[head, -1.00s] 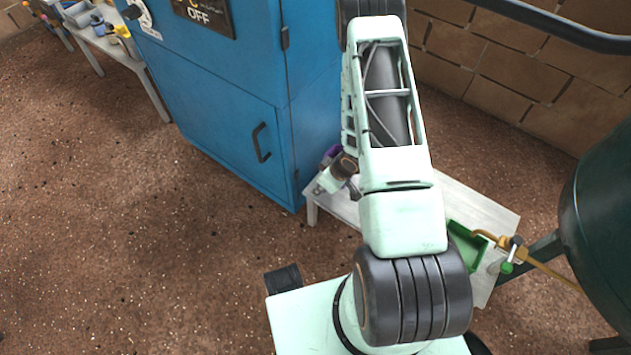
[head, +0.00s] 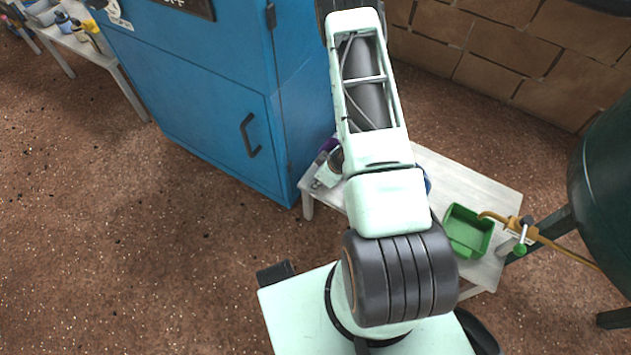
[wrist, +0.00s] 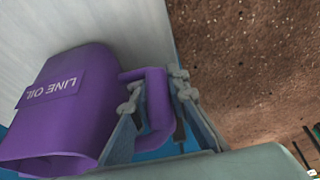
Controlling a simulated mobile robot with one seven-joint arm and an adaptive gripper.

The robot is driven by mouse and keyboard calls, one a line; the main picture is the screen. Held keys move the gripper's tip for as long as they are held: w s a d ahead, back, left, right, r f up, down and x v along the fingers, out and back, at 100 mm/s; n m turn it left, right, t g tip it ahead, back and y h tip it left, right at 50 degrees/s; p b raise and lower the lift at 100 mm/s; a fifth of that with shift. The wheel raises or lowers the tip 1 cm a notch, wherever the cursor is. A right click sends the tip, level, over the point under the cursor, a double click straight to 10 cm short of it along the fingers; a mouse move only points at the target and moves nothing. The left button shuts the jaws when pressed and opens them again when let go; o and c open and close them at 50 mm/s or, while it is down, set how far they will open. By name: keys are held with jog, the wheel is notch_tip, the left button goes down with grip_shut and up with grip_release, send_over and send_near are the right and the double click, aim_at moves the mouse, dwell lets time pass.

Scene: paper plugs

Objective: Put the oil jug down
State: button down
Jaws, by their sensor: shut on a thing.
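The oil jug (wrist: 75,105) is purple, with a label reading LINE OIL, and fills the left of the wrist view. My gripper (wrist: 158,98) is shut on the jug's handle (wrist: 156,112), one finger inside the loop and one outside. The jug is over the pale bench top (wrist: 90,28), near its edge; I cannot tell whether it touches the bench. In the head view a small purple part of the jug (head: 328,146) shows beside the blue cabinet; my arm hides most of that spot.
The bench (head: 440,165) stands between the blue cabinet (head: 215,110) and a dark green tank (head: 608,190). A green tray (head: 468,232) sits at the bench's right end, beside a brass-coloured pipe with a valve (head: 515,228). Another bench with bottles (head: 75,48) stands far left.

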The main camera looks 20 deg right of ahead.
jog(key=shift+f, duration=0.15)
jog(key=c, duration=1.9)
grip_release()
jog(key=shift+r, duration=0.2)
jog(key=p+v, duration=0.4)
jog(key=v, duration=0.8)
